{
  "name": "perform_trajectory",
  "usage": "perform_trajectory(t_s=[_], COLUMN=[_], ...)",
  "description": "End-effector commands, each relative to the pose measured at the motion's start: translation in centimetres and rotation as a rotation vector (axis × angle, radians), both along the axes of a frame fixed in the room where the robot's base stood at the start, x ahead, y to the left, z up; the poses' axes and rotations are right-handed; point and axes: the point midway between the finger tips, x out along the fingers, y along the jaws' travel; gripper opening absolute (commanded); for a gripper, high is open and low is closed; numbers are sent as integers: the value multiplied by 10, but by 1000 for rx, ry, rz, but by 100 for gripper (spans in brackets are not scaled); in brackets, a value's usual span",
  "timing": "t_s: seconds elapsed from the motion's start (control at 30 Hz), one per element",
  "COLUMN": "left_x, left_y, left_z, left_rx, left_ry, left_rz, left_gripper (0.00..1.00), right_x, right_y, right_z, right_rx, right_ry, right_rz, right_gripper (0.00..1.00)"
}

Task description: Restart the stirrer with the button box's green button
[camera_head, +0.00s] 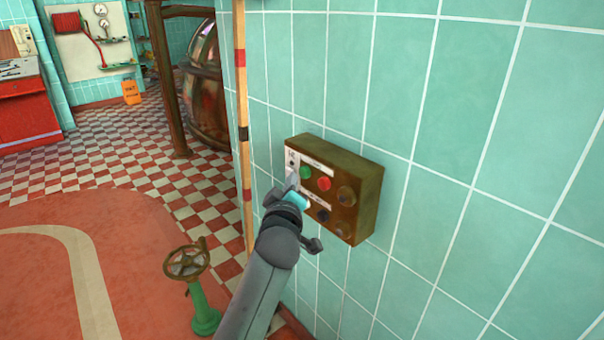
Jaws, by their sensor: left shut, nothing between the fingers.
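The button box (362,176) is a worn brown-gold box on the teal tiled wall, near the middle of the head view. Its green button (306,173) shows in the upper row, with a red button (324,184) to its right and dark round controls beyond and below. My left gripper (291,181) is shut and empty. Its tips are in front of the box's left part, just left of and below the green button in the picture. I cannot tell whether they touch the box. The gripper hides the lower left of the box face. My right gripper is not in view.
A green pedestal with a rusty handwheel (187,262) stands on the floor left of my arm. A striped pole (242,130) runs up the wall's left edge. A copper kettle (205,90) stands farther back. The checkered floor between is mostly open.

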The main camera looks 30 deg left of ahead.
Motion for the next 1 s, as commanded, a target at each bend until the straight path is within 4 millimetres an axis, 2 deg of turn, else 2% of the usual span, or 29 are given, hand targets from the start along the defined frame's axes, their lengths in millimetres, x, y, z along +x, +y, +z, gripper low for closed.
perform_trajectory(t_s=[0.73, 1.0], left_x=[0, 7], left_y=[0, -3], left_z=[0, 0], left_rx=[0, -2], left_ry=[0, -1], left_rz=[0, 1], left_gripper=[0, 0], right_x=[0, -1], right_y=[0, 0], right_z=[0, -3], right_rx=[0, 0], right_ry=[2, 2], right_rz=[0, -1], right_gripper=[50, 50])
